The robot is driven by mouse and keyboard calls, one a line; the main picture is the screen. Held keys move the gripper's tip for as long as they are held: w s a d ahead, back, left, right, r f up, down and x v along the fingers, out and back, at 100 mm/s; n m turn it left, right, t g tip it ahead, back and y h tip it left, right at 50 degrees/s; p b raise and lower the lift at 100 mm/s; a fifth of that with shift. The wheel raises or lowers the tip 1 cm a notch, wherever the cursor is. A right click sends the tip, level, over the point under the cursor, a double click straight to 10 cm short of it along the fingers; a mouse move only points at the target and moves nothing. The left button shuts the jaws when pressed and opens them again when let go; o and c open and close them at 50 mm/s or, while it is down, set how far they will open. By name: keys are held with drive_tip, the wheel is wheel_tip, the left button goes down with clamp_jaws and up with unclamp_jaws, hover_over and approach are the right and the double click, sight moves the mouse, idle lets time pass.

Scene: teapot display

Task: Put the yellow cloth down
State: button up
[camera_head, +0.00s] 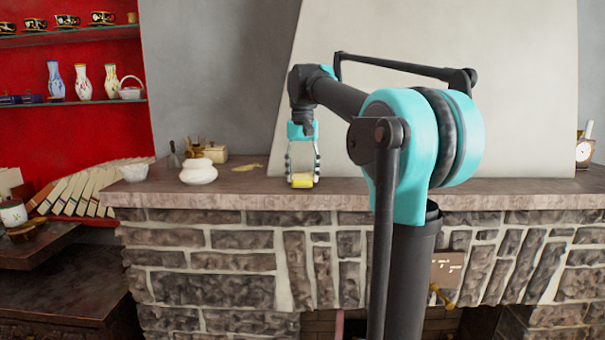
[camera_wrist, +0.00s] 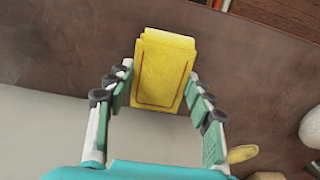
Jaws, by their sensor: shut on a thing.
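The yellow cloth (camera_wrist: 165,62) is a folded yellow block with a thin red line near its border in the wrist view. It sits between the fingertips of my gripper (camera_wrist: 158,82), which is shut on it. In the head view my gripper (camera_head: 303,176) points straight down over the front part of the mantel shelf (camera_head: 400,195), with the cloth (camera_head: 302,182) low between its fingers. The cloth is at or just above the shelf top; I cannot tell whether it touches.
A white lidded pot (camera_head: 198,173), a white bowl (camera_head: 134,173) and a small flat yellow thing (camera_head: 247,167) are on the shelf to the left. A clock (camera_head: 584,152) stands at the far right. The shelf around my gripper looks clear; its front edge is close.

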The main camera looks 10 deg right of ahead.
sight(302, 175)
drive_tip(key=shift+f, duration=0.15)
drive_tip(key=o, duration=1)
wheel_tip(302, 175, up, 12)
drive_tip(key=shift+r, duration=0.2)
drive_tip(key=shift+s, duration=0.1)
